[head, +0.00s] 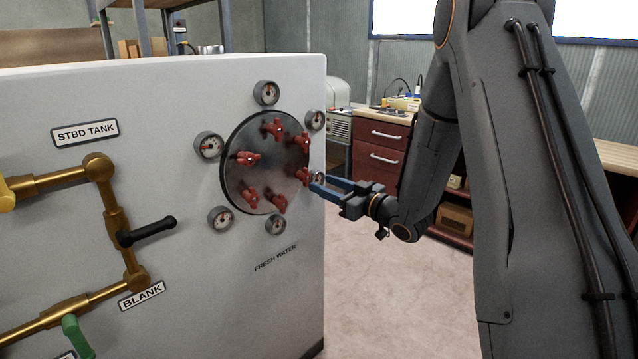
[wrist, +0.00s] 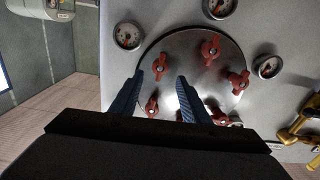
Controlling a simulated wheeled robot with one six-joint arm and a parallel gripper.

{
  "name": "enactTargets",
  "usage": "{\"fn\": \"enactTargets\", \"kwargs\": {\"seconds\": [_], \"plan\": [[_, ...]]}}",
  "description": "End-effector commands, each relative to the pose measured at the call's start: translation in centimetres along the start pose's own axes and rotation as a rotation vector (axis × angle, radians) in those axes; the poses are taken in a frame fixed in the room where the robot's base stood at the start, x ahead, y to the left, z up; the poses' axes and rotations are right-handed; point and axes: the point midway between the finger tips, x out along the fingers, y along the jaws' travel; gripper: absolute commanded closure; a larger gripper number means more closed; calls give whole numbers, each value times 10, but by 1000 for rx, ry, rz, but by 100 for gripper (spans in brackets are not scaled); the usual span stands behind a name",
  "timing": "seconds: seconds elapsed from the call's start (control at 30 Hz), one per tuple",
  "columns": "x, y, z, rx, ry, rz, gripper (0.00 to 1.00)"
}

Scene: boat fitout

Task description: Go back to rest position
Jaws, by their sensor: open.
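My gripper (head: 320,184) is at the right edge of the round metal plate (head: 268,170) on the white panel. Its blue fingers are apart, and they also show in the wrist view (wrist: 168,84), pointing at the plate with nothing held between them. Several red valve handles sit in a ring on the plate. The rightmost handle (head: 302,176) is close to the fingertips; I cannot tell whether they touch. In the wrist view a red handle (wrist: 152,104) shows just beside the left finger. My arm reaches in from the right of the head view.
Several gauges ring the plate, one at the top (head: 266,93). Brass pipes (head: 110,200) with a black lever (head: 147,232) run along the panel's left. A red drawer cabinet (head: 382,145) stands behind. The floor (head: 400,300) right of the panel is clear.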

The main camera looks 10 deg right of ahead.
Motion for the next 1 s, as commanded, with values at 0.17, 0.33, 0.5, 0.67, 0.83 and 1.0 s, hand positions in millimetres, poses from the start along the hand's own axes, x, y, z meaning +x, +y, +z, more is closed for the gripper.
{"fn": "enactTargets", "kwargs": {"seconds": [0.17, 0.33, 0.5, 0.67, 0.83, 1.0], "plan": [[-1, 5, 6, -12, -108, 72, 58], [-22, 11, 28, -7, -360, 226, 58], [-71, 1, 51, 49, -636, 363, 58], [-133, -31, 69, 141, -896, 450, 58], [-208, -90, 80, 277, -1168, 487, 58], [-270, -153, 79, 411, -1386, 469, 58]]}}
